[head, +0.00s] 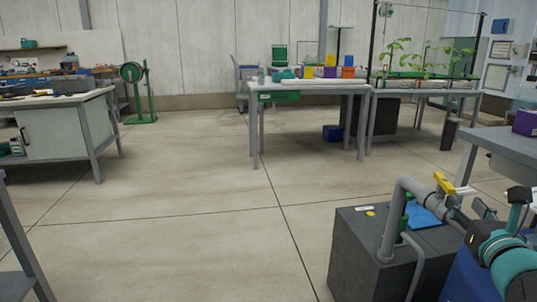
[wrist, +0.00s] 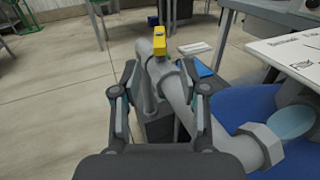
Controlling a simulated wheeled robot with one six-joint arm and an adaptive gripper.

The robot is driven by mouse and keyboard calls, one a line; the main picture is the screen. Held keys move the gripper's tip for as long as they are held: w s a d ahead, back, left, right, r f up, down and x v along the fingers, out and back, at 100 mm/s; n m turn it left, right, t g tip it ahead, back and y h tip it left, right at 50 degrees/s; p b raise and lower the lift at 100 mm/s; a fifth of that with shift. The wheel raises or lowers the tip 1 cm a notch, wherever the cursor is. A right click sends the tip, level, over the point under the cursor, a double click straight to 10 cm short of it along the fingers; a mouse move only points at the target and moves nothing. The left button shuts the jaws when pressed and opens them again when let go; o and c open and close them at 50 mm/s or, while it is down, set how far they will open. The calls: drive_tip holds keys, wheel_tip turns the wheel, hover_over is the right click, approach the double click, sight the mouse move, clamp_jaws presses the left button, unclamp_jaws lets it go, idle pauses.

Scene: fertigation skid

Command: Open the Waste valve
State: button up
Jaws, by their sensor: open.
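A yellow valve handle (head: 444,184) sits on top of a grey pipe (head: 412,186) at the skid in the lower right of the head view. In the wrist view the yellow handle (wrist: 159,40) stands just beyond my fingertips, in the upper middle. My gripper (wrist: 160,72) is open, its two fingers apart on either side of the grey pipe (wrist: 150,88), with nothing held. In the head view my gripper (head: 468,210) is small and partly hidden by the arm, close to the handle. I cannot read a label naming this valve.
A dark grey block (head: 352,255) stands under the pipework. A white sign (wrist: 290,48) and a blue tank (wrist: 252,108) lie to the right in the wrist view. A grey table (head: 500,140) stands close at the right. The floor at the left and middle is clear.

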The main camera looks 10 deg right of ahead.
sight(438, 173)
drive_tip(key=x, duration=1.3)
drive_tip(key=shift+w+f, duration=0.1)
drive_tip(key=shift+w, duration=0.15)
drive_tip(key=shift+d, duration=0.1)
clamp_jaws()
